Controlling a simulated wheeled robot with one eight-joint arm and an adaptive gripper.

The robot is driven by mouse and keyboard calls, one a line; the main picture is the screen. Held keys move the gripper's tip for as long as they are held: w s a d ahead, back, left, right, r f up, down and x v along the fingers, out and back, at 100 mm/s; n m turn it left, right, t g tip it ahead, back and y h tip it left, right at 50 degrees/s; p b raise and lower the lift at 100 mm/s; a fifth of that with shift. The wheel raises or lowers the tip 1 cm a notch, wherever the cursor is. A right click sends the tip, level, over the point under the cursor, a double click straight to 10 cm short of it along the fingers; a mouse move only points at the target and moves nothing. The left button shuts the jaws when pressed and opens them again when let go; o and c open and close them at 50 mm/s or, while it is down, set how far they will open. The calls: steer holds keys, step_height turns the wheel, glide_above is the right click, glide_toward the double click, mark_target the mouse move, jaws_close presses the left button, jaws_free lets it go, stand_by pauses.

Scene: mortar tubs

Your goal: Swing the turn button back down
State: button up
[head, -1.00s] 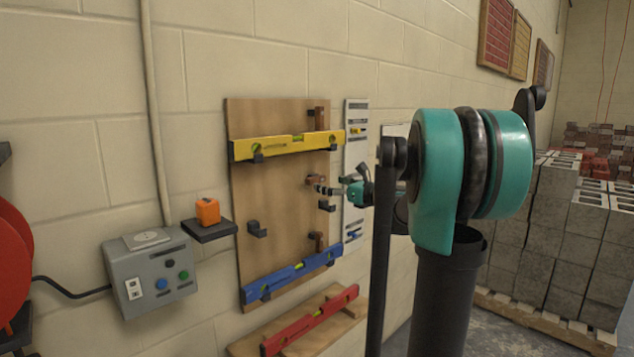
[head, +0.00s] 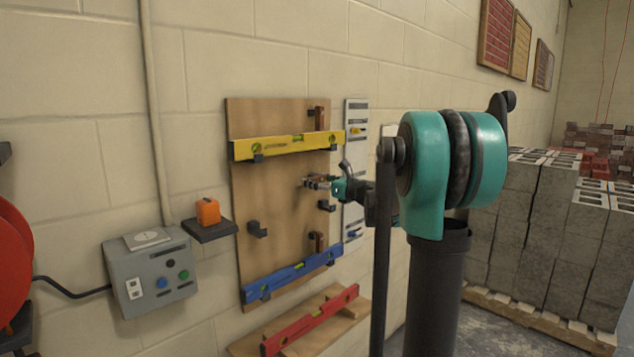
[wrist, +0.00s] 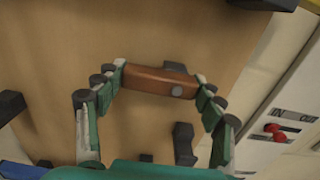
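The turn button is a short reddish-brown wooden bar (wrist: 160,82) with a grey round pivot near its right end. In the wrist view it lies nearly level across the picture, on the plywood board (head: 280,205). My gripper (wrist: 160,80) is at the bar, with its fingers wide apart, one by each end. The fingertips are very close to the ends; I cannot tell whether they touch. In the head view my gripper (head: 309,182) reaches the board's right side and largely hides this bar. Similar bars show above (head: 317,117) and below (head: 318,241).
A yellow level (head: 288,146) rests on hooks above my gripper, and a blue level (head: 292,275) below. Black hooks (head: 257,229) stick out of the board. A white panel (head: 354,170) stands close to its right. A red level (head: 310,320) lies lower down.

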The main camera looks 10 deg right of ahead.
steer(key=c, duration=0.5)
steer(key=shift+f+n, duration=0.25)
steer(key=shift+n, duration=1.25)
steer(key=o, duration=1.2)
steer(key=shift+c, duration=0.2)
steer(key=shift+d, duration=0.1)
steer(key=v, duration=1.2)
